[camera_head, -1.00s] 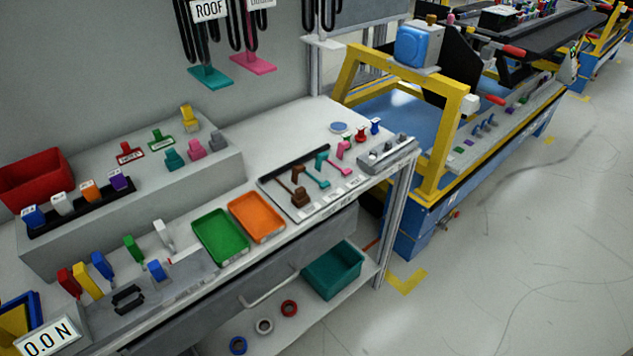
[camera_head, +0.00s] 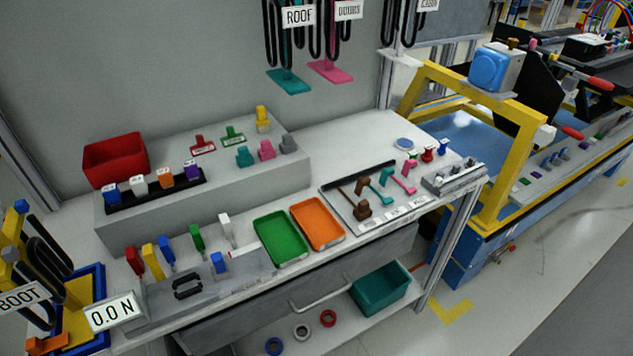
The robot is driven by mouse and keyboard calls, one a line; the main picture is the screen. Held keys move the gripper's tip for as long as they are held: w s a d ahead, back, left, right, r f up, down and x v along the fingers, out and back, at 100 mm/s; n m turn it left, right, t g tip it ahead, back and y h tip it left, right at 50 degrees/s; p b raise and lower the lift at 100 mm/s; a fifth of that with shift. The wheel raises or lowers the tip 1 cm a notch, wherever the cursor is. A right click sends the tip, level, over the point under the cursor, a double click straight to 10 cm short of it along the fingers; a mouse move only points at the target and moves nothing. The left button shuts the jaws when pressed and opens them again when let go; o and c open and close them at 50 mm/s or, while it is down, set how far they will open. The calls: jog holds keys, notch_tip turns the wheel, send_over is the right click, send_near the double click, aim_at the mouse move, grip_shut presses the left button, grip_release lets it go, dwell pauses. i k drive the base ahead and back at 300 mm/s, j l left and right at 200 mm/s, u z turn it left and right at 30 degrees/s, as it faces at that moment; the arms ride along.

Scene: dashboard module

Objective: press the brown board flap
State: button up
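The brown board flap (camera_head: 361,210) is on a pale grey board (camera_head: 340,208) with a dark back edge, right of the orange tray on the white bench. It is the leftmost of a row with a teal flap (camera_head: 383,197) and a pink flap (camera_head: 404,183). Brown parts lean back from its block-like base. Whether it is raised or pressed is too small to tell. My gripper is not in view.
A green tray (camera_head: 258,241) and an orange tray (camera_head: 295,211) lie left of the board. A grey metal fixture (camera_head: 455,179) stands at the bench's right end. A raised grey step (camera_head: 280,184) is behind the trays. Teal and pink hanging plates are above.

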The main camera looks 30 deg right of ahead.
aim_at(362, 182)
jog(key=l+u, duration=0.3)
jog(key=l, duration=0.15)
jog(key=l+u, duration=0.35)
jog(key=l, duration=0.15)
jog(key=k+l+u, duration=0.1)
jog(key=l, duration=0.4)
jog(key=k+l+u, duration=0.15)
jog(key=l, duration=0.35)
jog(key=k+l, duration=0.1)
jog(key=l, duration=0.45)
jog(key=k+l, duration=0.1)
jog(key=l, duration=0.4)
jog(key=k+l, duration=0.1)
jog(key=l, duration=0.45)
jog(key=k+j+u, duration=0.15)
jog(key=k+j, duration=0.75)
jog(key=k, duration=0.15)
